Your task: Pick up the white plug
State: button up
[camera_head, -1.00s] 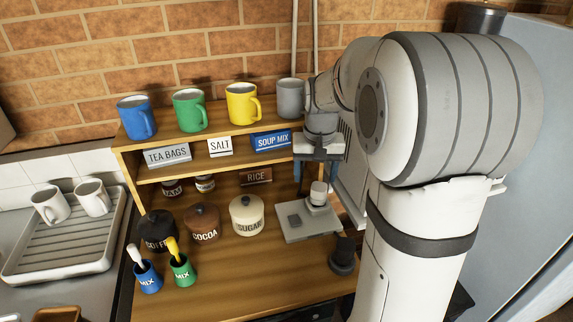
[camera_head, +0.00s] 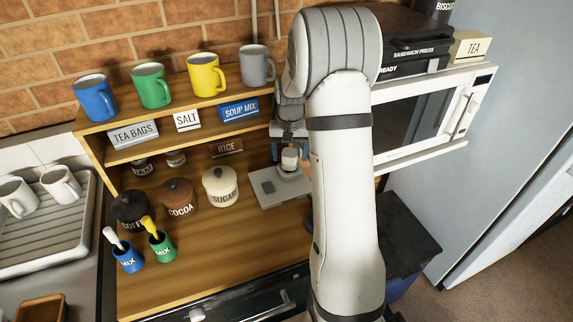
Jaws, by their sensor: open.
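The white plug (camera_head: 289,158) is a small, short, upright cylinder. It stands on the right part of a flat grey plate (camera_head: 270,198) on the wooden counter, below the shelf's right end. A darker square shows on the plate, left of the plug. My gripper (camera_head: 289,157) points down over the plug, open, with one finger to the left of it and one to the right in this view. I cannot tell whether either finger touches the plug. My arm hides the area just right of the plate.
Black, brown and cream jars (camera_head: 220,186) stand left of the plate. Two MIX cups (camera_head: 162,247) hold utensils. A shelf (camera_head: 190,115) with several mugs and labels rises behind. A microwave (camera_head: 420,115) with a sandwich press is at right.

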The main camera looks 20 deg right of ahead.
jog(key=shift+f, duration=0.35)
jog(key=shift+c, duration=0.3)
jog(key=c, duration=1)
